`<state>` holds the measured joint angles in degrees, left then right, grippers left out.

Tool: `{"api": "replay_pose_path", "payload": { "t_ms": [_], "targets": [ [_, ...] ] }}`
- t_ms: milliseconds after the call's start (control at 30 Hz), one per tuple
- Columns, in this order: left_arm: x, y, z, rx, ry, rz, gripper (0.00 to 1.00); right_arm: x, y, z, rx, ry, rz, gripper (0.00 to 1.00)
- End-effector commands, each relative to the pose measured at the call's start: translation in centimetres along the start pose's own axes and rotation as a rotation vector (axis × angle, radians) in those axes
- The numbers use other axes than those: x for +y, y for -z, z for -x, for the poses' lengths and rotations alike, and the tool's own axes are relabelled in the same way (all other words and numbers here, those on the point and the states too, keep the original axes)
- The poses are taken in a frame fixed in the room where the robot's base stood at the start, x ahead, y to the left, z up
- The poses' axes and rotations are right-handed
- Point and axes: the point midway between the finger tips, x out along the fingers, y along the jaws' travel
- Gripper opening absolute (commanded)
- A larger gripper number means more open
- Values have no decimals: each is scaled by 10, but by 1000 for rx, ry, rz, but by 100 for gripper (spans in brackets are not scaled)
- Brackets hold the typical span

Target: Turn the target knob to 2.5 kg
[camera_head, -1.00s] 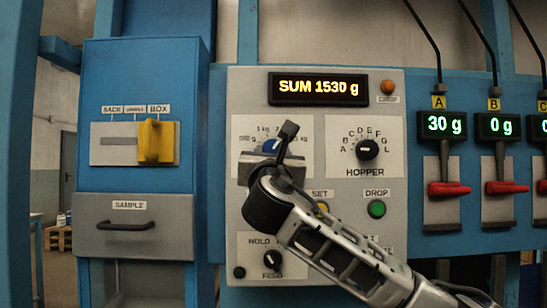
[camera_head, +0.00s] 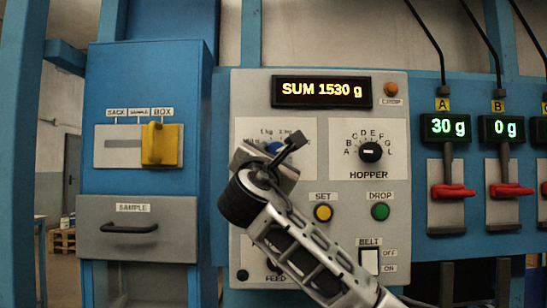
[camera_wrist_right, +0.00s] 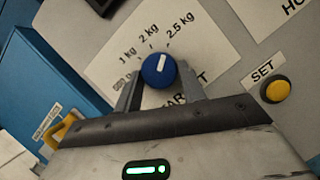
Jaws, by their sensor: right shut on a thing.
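The target knob (camera_wrist_right: 156,74) is a blue round knob with a white pointer mark, on a white dial plate (camera_wrist_right: 205,50) with 1 kg, 2 kg and 2.5 kg labels. In the right wrist view its mark points up and right, about toward the 2.5 kg label (camera_wrist_right: 180,29). My right gripper (camera_wrist_right: 159,88) has a finger on each side of the knob and is shut on it. In the head view the gripper (camera_head: 273,155) covers most of the knob (camera_head: 273,147) and dial. My left gripper is not in view.
The display (camera_head: 321,91) reads SUM 1530 g. To the right are the HOPPER knob (camera_head: 370,152), yellow SET button (camera_head: 323,212), green DROP button (camera_head: 380,211) and BELT switch (camera_head: 370,261). A yellow slider handle (camera_head: 161,144) stands out on the left cabinet.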

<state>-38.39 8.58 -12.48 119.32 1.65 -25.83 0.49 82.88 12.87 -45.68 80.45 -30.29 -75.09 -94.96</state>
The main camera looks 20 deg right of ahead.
Motion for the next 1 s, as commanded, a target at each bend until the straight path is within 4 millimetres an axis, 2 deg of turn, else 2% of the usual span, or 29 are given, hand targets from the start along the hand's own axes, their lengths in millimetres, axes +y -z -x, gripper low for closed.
{"api": "replay_pose_path", "payload": {
  "t_ms": [233,267,300,333,600,733,867,1000],
  "targets": [
    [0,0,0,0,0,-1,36,0,0,0,0,0,-4,17],
    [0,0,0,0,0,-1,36,0,0,0,0,0,-4,46],
    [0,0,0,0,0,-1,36,0,0,0,0,0,-4,57],
    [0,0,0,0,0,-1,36,0,0,0,0,0,-4,62],
    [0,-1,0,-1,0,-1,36,0,0,0,0,-1,-2,62],
    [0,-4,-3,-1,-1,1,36,0,1,9,0,-2,-2,62],
    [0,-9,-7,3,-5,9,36,-1,3,31,1,-4,-4,62],
    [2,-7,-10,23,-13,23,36,0,3,66,2,-7,-5,62]
  ]
}}
